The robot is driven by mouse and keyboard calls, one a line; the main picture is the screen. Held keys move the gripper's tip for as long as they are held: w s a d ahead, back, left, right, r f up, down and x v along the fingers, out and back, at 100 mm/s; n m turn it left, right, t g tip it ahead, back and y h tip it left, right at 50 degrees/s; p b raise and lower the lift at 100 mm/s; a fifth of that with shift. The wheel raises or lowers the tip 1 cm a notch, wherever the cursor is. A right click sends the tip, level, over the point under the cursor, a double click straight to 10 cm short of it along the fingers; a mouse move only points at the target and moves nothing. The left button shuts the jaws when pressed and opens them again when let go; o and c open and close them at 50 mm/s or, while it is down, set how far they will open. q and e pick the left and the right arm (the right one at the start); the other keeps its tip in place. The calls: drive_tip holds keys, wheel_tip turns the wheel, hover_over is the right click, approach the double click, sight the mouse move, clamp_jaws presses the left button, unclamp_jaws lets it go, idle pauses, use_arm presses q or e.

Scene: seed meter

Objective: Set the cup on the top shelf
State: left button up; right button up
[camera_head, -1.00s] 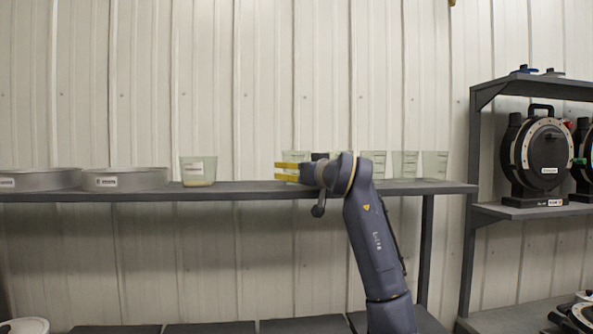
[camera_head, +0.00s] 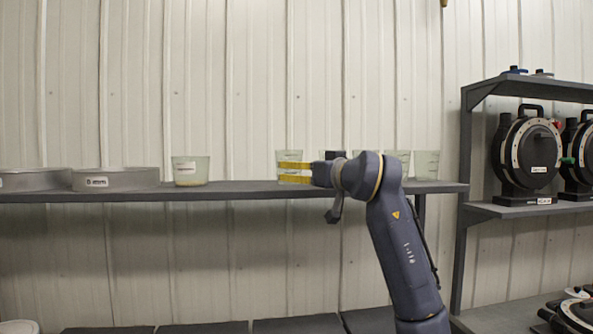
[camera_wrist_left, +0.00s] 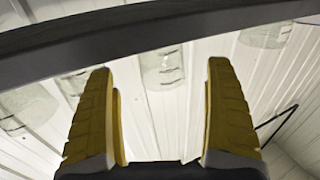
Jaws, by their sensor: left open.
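Clear cups stand on the long grey shelf (camera_head: 100,196) in the head view. One cup (camera_head: 289,157) is at the tips of my right gripper (camera_head: 295,173). Its yellow fingers are apart, one above the other, and overlap the cup in the picture. The arm at this gripper comes up from the lower right. My left gripper (camera_wrist_left: 160,115) shows only in the left wrist view, with its two yellow fingers wide apart and nothing between them. Several cups (camera_wrist_left: 162,68) show beyond its fingertips, inverted in that picture, past a dark shelf edge (camera_wrist_left: 100,40).
A labelled cup (camera_head: 190,171) and round grey pans (camera_head: 115,179) stand farther left on the shelf. More cups (camera_head: 427,164) stand at its right end, partly behind the arm. A separate rack (camera_head: 463,215) at right holds black round machines (camera_head: 535,155). The shelf is clear between the labelled cup and the gripper.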

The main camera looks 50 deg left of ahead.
use_arm(q)
drive_tip(key=shift+v, duration=1.75)
